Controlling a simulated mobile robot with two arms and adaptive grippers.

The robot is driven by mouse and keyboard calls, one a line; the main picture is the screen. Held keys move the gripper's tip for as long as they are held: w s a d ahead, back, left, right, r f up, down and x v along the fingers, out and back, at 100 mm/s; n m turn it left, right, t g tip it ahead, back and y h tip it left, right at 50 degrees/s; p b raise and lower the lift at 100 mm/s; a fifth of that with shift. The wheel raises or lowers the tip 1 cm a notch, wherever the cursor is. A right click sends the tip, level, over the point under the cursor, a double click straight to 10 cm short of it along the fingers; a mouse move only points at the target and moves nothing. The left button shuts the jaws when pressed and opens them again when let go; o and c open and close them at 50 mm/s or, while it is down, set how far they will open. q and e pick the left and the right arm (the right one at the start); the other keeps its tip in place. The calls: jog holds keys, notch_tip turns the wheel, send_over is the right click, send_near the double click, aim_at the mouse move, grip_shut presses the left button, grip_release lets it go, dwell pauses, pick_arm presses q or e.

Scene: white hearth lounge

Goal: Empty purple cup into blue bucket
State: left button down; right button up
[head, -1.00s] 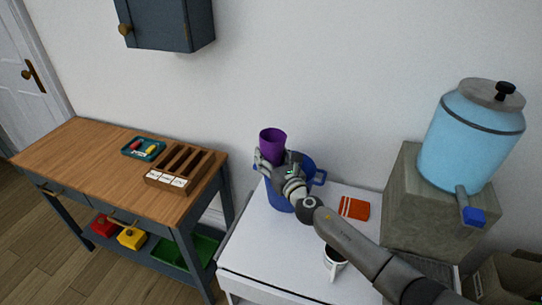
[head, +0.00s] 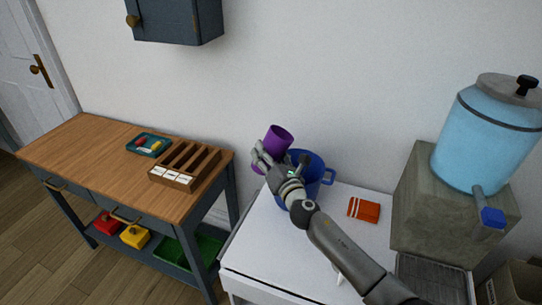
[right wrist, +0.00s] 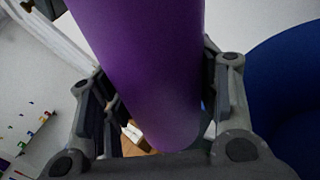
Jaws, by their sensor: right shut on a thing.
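The purple cup (head: 278,138) is held in my right gripper (head: 268,162), which is shut on it. The cup is tilted, its mouth leaning toward the upper right, beside and above the blue bucket (head: 314,168). The bucket stands on the white counter, partly hidden behind my right gripper and arm. In the right wrist view the purple cup (right wrist: 150,70) fills the space between the fingers, and the blue bucket (right wrist: 285,95) shows at the right. The inside of the cup and the bucket's contents cannot be seen. My left gripper is not in view.
A blue drink dispenser (head: 484,135) stands on a stone block (head: 440,205) to the right. A wooden table (head: 90,155) at the left carries a teal tray (head: 136,151) and a wooden divided box (head: 170,178).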

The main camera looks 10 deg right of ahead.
jog(key=shift+a+f+m+b, duration=0.15)
jog(key=shift+a+m+b, duration=0.15)
jog(key=shift+m+b, duration=0.35)
jog(key=shift+s+a+f+m+h+b, duration=0.1)
jog(key=shift+a+f+m+h+b, duration=0.1)
jog(key=shift+m+b, duration=0.6)
jog(key=shift+s+a+f+m+h+b, duration=0.15)
jog(key=shift+m+b, duration=0.3)
jog(key=shift+m, duration=0.6)
jog(key=shift+f+m+t+b, duration=0.1)
jog(key=shift+m+t+b, duration=0.2)
jog(key=shift+m+b, duration=0.45)
jog(key=shift+m, duration=0.75)
jog(key=shift+s+d+m+h, duration=0.1)
jog(key=shift+m+h, duration=0.15)
jog(key=shift+m, duration=0.05)
